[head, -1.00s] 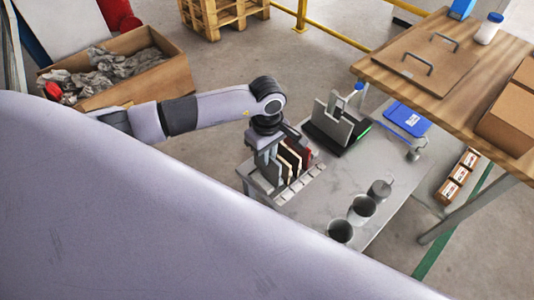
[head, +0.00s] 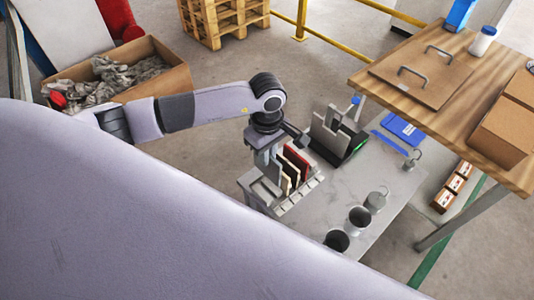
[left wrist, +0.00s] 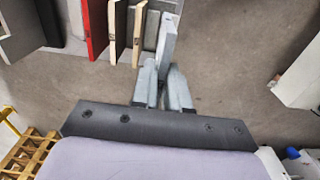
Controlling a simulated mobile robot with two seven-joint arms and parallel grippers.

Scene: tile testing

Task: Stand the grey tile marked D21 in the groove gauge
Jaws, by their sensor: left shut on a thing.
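My left gripper (head: 268,162) points down over the left end of the tile rack (head: 298,198) on the grey bench. In the left wrist view its fingers (left wrist: 163,78) are shut on a grey tile (left wrist: 168,42), which sticks out beyond the fingertips. No D21 marking can be read. Beside the held tile stand a cream-edged tile (left wrist: 138,32), another pale-edged one (left wrist: 117,30) and a red tile (left wrist: 97,25); the red tile (head: 297,159) also shows in the head view. A grey device with upright plates (head: 328,132), possibly the groove gauge, stands behind the rack. My right gripper is not in view.
Two dark-mouthed cups (head: 359,217) and a metal weight (head: 376,200) stand at the bench's front right. A blue folder (head: 403,128) lies at the back right, near another hooked weight (head: 412,160). A wooden table (head: 400,90) adjoins behind. The bench middle is clear.

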